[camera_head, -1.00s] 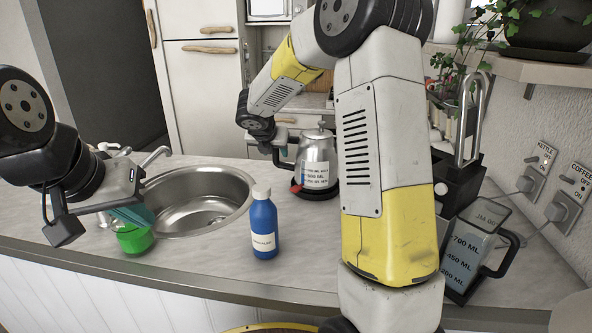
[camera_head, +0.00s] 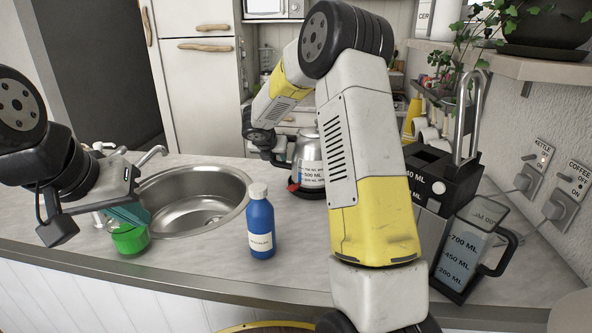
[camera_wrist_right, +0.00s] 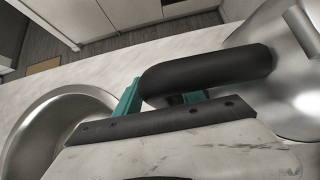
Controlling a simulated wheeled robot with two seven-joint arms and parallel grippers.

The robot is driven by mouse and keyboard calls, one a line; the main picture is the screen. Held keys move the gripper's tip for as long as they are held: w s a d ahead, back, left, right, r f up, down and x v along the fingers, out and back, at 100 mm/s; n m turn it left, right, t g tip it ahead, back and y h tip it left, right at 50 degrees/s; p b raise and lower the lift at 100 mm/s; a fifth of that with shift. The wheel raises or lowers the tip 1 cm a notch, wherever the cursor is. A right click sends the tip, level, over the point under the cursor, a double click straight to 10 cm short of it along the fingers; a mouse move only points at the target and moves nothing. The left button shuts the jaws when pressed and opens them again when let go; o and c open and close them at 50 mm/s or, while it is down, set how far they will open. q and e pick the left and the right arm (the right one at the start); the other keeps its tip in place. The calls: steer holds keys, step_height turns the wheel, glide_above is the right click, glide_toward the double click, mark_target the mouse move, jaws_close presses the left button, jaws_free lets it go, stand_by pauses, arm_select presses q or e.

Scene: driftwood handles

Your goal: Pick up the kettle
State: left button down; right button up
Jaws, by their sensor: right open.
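The silver kettle (camera_head: 308,160) stands upright on its dark base on the counter, partly hidden behind my right arm. Its metal body (camera_wrist_right: 290,85) fills the right side of the right wrist view. Its black handle (camera_wrist_right: 205,76) crosses just beyond my right gripper (camera_wrist_right: 163,102), whose teal fingers are apart. One finger is beside the handle's left end and the other is partly hidden by the handle; contact is unclear. My left gripper (camera_head: 95,224) is open at the left, with one teal finger in front of the green soap bottle (camera_head: 129,238).
A blue bottle (camera_head: 261,225) stands on the counter in front of the kettle. The sink (camera_head: 195,195) is left of it. A coffee maker (camera_head: 440,180) and a measuring jug (camera_head: 466,250) stand at the right, near wall switches. The counter's front edge (camera_head: 200,290) runs below.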

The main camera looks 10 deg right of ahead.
jaws_close()
stand_by(1.1)
steer(key=shift+r, duration=0.15)
